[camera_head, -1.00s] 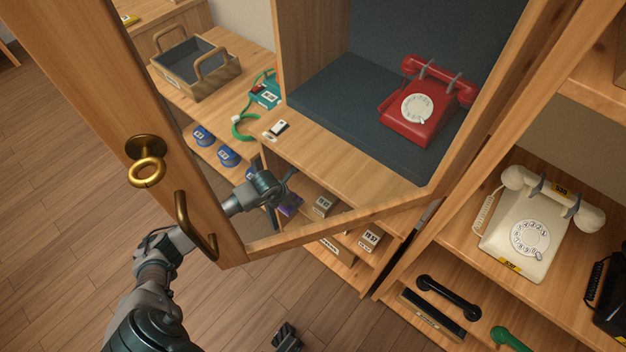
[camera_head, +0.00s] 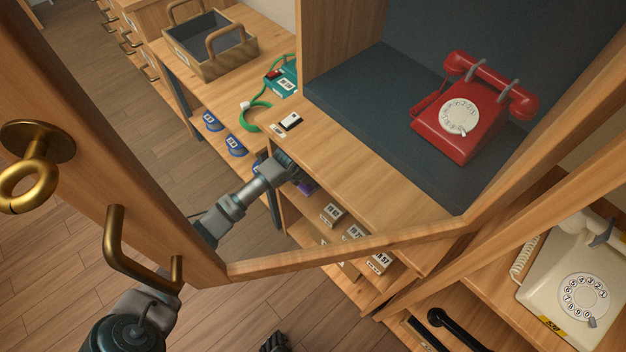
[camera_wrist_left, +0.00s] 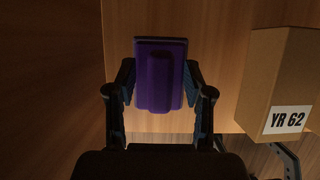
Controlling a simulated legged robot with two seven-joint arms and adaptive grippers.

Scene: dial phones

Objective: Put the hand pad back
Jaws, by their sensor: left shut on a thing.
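The purple hand pad (camera_wrist_left: 160,75) sits between the fingers of my left gripper (camera_wrist_left: 161,98) in the left wrist view, upright in front of a wooden surface. I cannot tell whether it touches that surface. In the head view my left gripper (camera_head: 290,168) is at the front of the low cabinet, under the counter edge. Only a purple bit of the pad (camera_head: 307,187) shows beside it. A dark piece that looks like my right gripper (camera_head: 274,342) shows at the bottom edge; its fingers are not clear.
An open framed door with a brass handle (camera_head: 120,240) stands between me and the cabinet. Labelled boxes (camera_head: 332,214) sit on the shelf right of the gripper; one reads YR 62 (camera_wrist_left: 280,85). A red phone (camera_head: 470,110) stands in the dark-lined compartment. Blue items (camera_head: 236,145) lie left.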

